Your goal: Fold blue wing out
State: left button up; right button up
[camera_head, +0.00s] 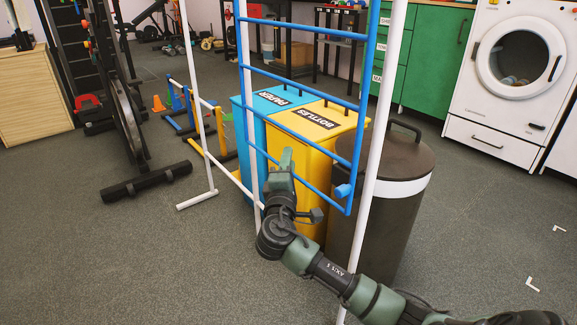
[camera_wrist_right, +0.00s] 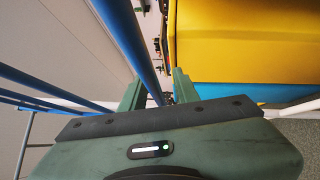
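The blue wing (camera_head: 362,110) is a ladder-like frame of blue tubes with several rungs, hanging between two white posts in the head view. A blue knob (camera_head: 343,190) sits near its lower right corner. My right gripper (camera_head: 284,160) is at the wing's lower rungs, in front of the yellow bin. In the right wrist view its two fingers (camera_wrist_right: 157,90) are apart, with a blue tube (camera_wrist_right: 133,40) running down between them. Small gaps show beside the tube, so it does not look clamped. My left gripper is out of view.
Behind the wing stand a blue paper bin (camera_head: 268,98), a yellow bottles bin (camera_head: 318,124) and a dark round bin (camera_head: 405,165), close to my right arm. A white post (camera_head: 387,90) stands right of the wing. Floor at left front is clear.

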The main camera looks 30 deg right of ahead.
grip_shut()
dwell(1.4)
